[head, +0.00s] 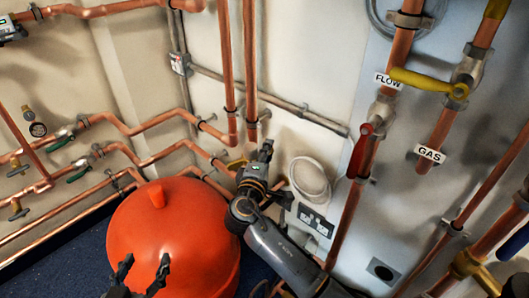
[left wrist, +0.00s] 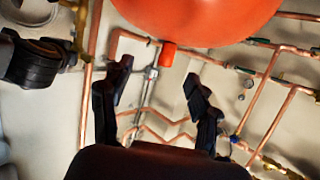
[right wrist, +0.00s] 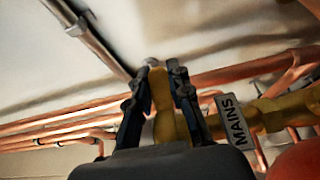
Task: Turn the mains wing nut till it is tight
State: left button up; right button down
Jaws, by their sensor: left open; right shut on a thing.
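The brass-yellow mains wing nut (right wrist: 160,92) stands between the fingers of my right gripper (right wrist: 156,78) in the right wrist view, and the gripper is shut on it. The white MAINS label (right wrist: 232,118) is just right of the fingers. In the head view my right gripper (head: 266,152) is at the wall pipes, with a bit of brass (head: 237,164) at its left; the nut's hold is hidden there. My left gripper (head: 144,268) is open and empty in front of the red vessel; it also shows in the left wrist view (left wrist: 157,88).
The large red vessel (head: 185,245) stands close to both arms. Copper pipes (head: 150,125) run along the wall. At the right are a red lever (head: 360,150), a yellow gas lever (head: 425,82) and sockets (head: 316,221). Some blue floor (head: 60,265) is clear at the lower left.

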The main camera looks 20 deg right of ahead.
pick_arm(q)
jog(key=shift+w+d+r+t+h+b, duration=0.15)
jog(key=shift+w+d+r+t, duration=0.1)
jog(key=shift+r+t, duration=0.45)
jog(key=shift+w+d+r+t+h+b, duration=0.1)
jog(key=shift+w+r+t+h+b, duration=0.25)
jog(key=shift+r, duration=0.65)
jog(key=shift+w+d+r+t, duration=0.15)
jog(key=shift+d+r+t, duration=0.05)
jog(key=shift+r+t, duration=0.55)
pick_arm(e)
jog(key=shift+s+d+f+m+g+h, duration=0.1)
jog(key=shift+s+m+g+h, duration=0.15)
jog(key=shift+m+g+h, duration=0.4)
jog(key=shift+s+m+g+h, duration=0.25)
jog(key=shift+m+g+h, duration=0.2)
jog(key=shift+h, duration=0.4)
pick_arm(q)
jog(key=shift+r, duration=0.15)
pick_arm(e)
jog(key=c, duration=1.2)
grip_release()
